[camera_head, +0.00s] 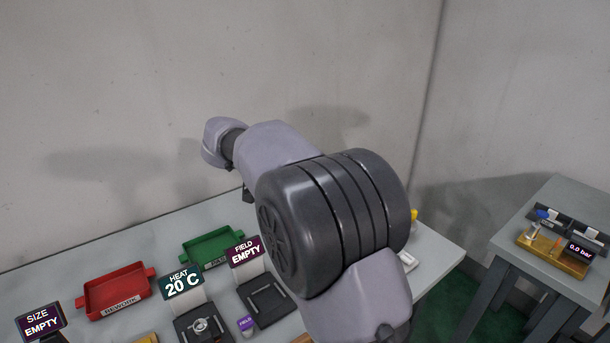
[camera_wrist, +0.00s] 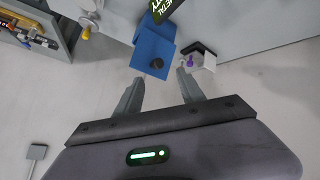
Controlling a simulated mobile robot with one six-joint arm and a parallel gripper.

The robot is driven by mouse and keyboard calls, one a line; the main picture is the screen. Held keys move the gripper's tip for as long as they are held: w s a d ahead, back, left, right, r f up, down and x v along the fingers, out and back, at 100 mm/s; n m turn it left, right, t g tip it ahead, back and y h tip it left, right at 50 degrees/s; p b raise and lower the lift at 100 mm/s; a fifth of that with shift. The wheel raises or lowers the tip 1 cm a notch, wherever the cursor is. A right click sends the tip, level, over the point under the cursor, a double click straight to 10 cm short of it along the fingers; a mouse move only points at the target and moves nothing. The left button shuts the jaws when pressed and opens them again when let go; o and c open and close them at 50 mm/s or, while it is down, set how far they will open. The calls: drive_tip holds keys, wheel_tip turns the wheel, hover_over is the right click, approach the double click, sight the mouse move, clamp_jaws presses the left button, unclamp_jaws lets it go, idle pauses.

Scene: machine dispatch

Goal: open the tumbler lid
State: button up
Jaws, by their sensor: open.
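No tumbler lid can be told for certain in either view. In the wrist view my gripper (camera_wrist: 159,76) is open, with its two fingers apart and nothing between them. Beyond the fingertips is a blue box-like thing (camera_wrist: 153,42) with a dark round spot (camera_wrist: 156,63) on its near part. To its right is a small white and black unit (camera_wrist: 206,56) with a purple piece (camera_wrist: 188,62). I cannot tell if either is the tumbler. In the head view my arm hides my gripper and part of the bench.
In the head view the bench holds a red REWORK tray (camera_head: 118,293), a green tray (camera_head: 212,247), a HEAT 20 C sign (camera_head: 182,283) and a FIELD EMPTY sign (camera_head: 246,251). A separate side table (camera_head: 570,195) with a yellow fixture (camera_head: 552,258) stands right. A wall rises behind.

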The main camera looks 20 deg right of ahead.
drive_tip(key=v, duration=0.4)
drive_tip(key=shift+s+a+r+p, duration=0.1)
drive_tip(key=shift+p, duration=0.25)
drive_tip(key=s+d+g+y, duration=0.2)
drive_tip(key=s+y, duration=0.4)
drive_tip(key=s, duration=2)
drive_tip(key=s+a+f+y, duration=0.1)
drive_tip(key=s+a+f, duration=0.1)
drive_tip(key=s, duration=0.4)
drive_tip(key=s+a+f+t+y, duration=0.1)
drive_tip(key=s+a+f+y, duration=0.1)
drive_tip(key=s, duration=0.4)
drive_tip(key=shift+a+f+y, duration=0.2)
drive_tip(key=shift+a+y, duration=0.1)
drive_tip(key=shift+a, duration=0.3)
